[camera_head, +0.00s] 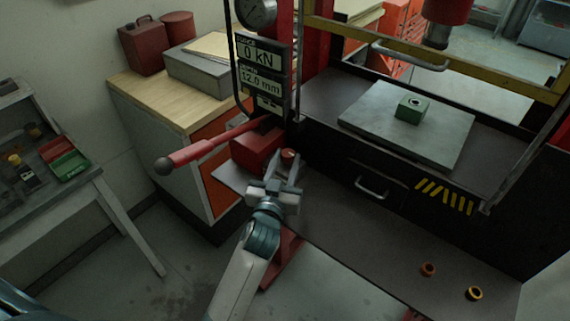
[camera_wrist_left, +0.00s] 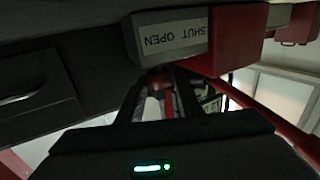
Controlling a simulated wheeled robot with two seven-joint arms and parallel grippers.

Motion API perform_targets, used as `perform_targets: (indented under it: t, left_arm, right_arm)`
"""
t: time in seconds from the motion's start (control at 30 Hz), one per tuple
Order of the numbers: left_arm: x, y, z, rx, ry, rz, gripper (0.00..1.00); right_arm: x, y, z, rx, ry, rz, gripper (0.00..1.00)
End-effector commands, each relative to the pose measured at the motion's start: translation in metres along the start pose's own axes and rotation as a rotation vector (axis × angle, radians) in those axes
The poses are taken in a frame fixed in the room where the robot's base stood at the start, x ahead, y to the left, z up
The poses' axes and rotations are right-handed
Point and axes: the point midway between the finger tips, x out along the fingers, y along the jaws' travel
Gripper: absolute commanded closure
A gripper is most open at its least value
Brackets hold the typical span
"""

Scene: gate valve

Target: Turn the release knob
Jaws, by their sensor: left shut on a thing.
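The release knob (camera_head: 288,155) is a small red knob on the front of the red pump block (camera_head: 256,146), beside the press column. In the left wrist view the knob (camera_wrist_left: 155,106) shows between the two dark fingers, below a label (camera_wrist_left: 173,40) reading SHUT and OPEN, seen upside down. My left gripper (camera_head: 285,172) is at the knob and shut on it; its fingers partly hide the knob. In the left wrist view the left gripper (camera_wrist_left: 157,95) reaches up to the block from below. My right gripper is in neither view.
A red pump lever (camera_head: 210,146) sticks out left from the block. The press bed holds a steel plate (camera_head: 410,122) with a green block (camera_head: 412,108). Two small rings, one (camera_head: 428,269) and another (camera_head: 474,293), lie on the front shelf (camera_head: 370,240). A gauge display (camera_head: 262,62) reads 0 kN.

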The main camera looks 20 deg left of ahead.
Motion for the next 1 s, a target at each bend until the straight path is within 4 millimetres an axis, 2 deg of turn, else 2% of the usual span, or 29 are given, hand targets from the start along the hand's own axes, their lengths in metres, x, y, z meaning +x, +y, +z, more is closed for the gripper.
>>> perform_targets:
  t: [0.13,0.53,0.57,0.63,1.0]
  left_arm:
    - [0.0003,0.0017,0.0000,-0.004,0.002,-0.041,0.90]
    - [-0.0001,0.0010,-0.0016,0.000,0.000,-0.061,0.90]
    - [-0.0001,0.0009,-0.0016,0.000,0.000,-0.061,0.65]
    - [-0.0001,0.0009,-0.0016,0.000,0.000,-0.061,0.49]
    - [-0.0001,0.0008,-0.0007,0.000,-0.002,-0.060,0.49]
  right_arm:
    - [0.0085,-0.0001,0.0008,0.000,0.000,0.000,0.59]
    - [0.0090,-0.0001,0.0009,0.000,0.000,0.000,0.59]
    - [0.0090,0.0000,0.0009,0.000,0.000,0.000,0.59]
    - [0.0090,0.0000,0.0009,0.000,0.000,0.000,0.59]
    - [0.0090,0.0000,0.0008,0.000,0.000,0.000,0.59]
